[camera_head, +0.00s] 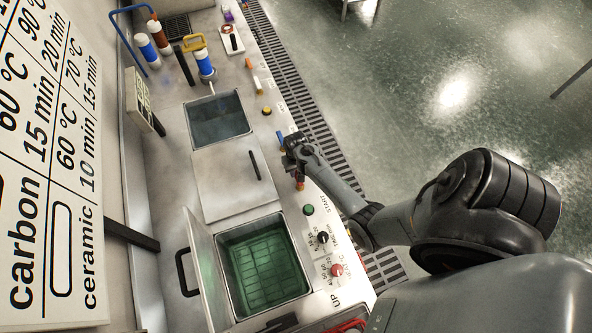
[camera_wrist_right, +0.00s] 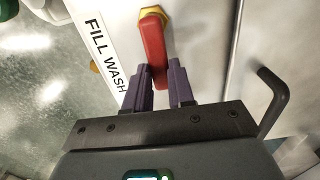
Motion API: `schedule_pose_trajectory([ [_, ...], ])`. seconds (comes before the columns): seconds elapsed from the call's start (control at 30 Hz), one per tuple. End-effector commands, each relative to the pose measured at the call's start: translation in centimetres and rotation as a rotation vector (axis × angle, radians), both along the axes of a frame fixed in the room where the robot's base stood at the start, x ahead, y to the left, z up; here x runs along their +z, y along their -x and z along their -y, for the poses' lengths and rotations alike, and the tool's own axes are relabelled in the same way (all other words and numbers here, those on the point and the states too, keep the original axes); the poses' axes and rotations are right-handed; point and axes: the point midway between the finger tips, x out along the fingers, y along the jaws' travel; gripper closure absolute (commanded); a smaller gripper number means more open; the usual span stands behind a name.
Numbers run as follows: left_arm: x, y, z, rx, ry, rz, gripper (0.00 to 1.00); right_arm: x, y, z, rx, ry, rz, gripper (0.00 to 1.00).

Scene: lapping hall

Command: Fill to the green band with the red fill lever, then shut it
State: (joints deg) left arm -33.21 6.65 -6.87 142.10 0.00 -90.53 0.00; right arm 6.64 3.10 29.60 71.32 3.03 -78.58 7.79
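The red fill lever (camera_wrist_right: 153,45) with its yellow nut shows in the right wrist view, beside a "FILL WASH" label (camera_wrist_right: 104,55). In the head view only a small part of it shows (camera_head: 299,184), next to my right arm. My right gripper (camera_wrist_right: 160,80) has its purple fingers on either side of the lever's free end; whether they press on it I cannot tell. In the head view this gripper (camera_head: 292,147) is over the panel's front strip. My left gripper is not in view. I cannot make out a green band.
A tank with grey-blue liquid (camera_head: 246,108) is at the back. A closed lid (camera_head: 213,190) covers the middle. An open tank with a green interior (camera_head: 222,262) is in front, its lid (camera_head: 207,270) raised. A blue lever (camera_head: 280,138) is near my right gripper.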

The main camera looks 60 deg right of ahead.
Motion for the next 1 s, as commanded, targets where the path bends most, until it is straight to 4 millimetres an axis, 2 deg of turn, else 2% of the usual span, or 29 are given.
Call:
schedule_pose_trajectory([
  [0.33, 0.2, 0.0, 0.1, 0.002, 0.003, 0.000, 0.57, 0.1, 0.0, 0.0, 0.007, -0.001, -0.001, 1.00],
  [0.5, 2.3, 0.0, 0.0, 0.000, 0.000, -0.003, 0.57, 0.7, -0.4, -0.4, 0.136, -0.001, -0.003, 1.00],
  [0.67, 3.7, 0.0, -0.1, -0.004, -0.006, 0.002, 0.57, 0.3, -0.6, -1.0, 0.280, 0.000, -0.004, 1.00],
  [1.0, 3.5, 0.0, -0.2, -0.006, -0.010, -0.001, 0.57, 0.0, -0.7, -1.2, 0.316, 0.000, -0.001, 1.00],
])
